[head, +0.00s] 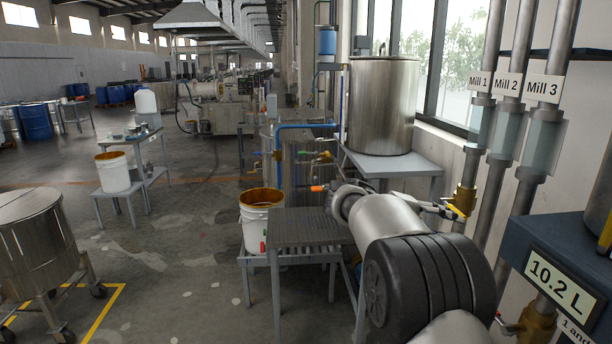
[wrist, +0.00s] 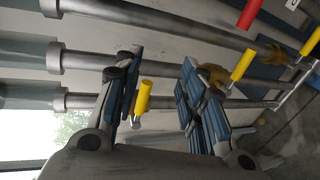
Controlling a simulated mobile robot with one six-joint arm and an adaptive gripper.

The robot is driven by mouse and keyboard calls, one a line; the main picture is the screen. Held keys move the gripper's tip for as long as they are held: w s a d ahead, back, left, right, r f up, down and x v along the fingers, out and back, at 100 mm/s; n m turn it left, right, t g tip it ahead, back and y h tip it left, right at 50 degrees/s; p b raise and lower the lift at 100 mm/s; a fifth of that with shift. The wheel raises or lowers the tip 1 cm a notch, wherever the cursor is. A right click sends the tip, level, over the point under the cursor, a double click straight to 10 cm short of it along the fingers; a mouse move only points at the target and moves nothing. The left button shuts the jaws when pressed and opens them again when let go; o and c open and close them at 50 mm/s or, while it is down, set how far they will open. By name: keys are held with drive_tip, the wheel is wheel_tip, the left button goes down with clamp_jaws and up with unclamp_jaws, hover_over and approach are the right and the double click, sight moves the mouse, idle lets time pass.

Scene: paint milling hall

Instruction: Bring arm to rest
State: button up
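My arm (head: 400,235) reaches forward at the right of the head view, bent at a large dark joint. My gripper (head: 440,209) is small there and points right, toward the pipes by the window wall. In the wrist view, my gripper (wrist: 162,62) is open, its two blue-padded fingers well apart. A yellow valve handle (wrist: 143,98) shows between the fingers, closer to the left one; I cannot tell whether it touches. A yellow handle also shows by the gripper tip in the head view (head: 456,211).
Pipes labelled Mill 1 (head: 479,82), Mill 2 (head: 507,86) and Mill 3 (head: 543,89) stand close at right. A dark box labelled 10.2 L (head: 556,279) is nearer. A grated stand (head: 300,228), a white bucket (head: 254,230) and a steel tank (head: 381,105) are close by. Open floor lies left.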

drive_tip(key=s+a+r+y, duration=0.15)
drive_tip(key=s+y, duration=0.35)
drive_tip(key=s, duration=0.6)
drive_tip(key=s+a+f+t+y, duration=0.1)
drive_tip(key=s+a+f+y, duration=0.2)
drive_tip(key=s, duration=0.6)
drive_tip(key=s+a+f+m+t+y, duration=0.1)
drive_tip(key=s+a+f+y, duration=0.2)
drive_tip(key=s+a, duration=0.4)
drive_tip(key=s+a+f+t+y, duration=0.1)
drive_tip(key=s+a+f+y, duration=0.2)
drive_tip(key=s+a, duration=0.3)
drive_tip(key=s+f, duration=0.1)
drive_tip(key=s, duration=0.4)
drive_tip(key=shift+s+f+m, duration=0.15)
drive_tip(key=shift+s+m, duration=0.15)
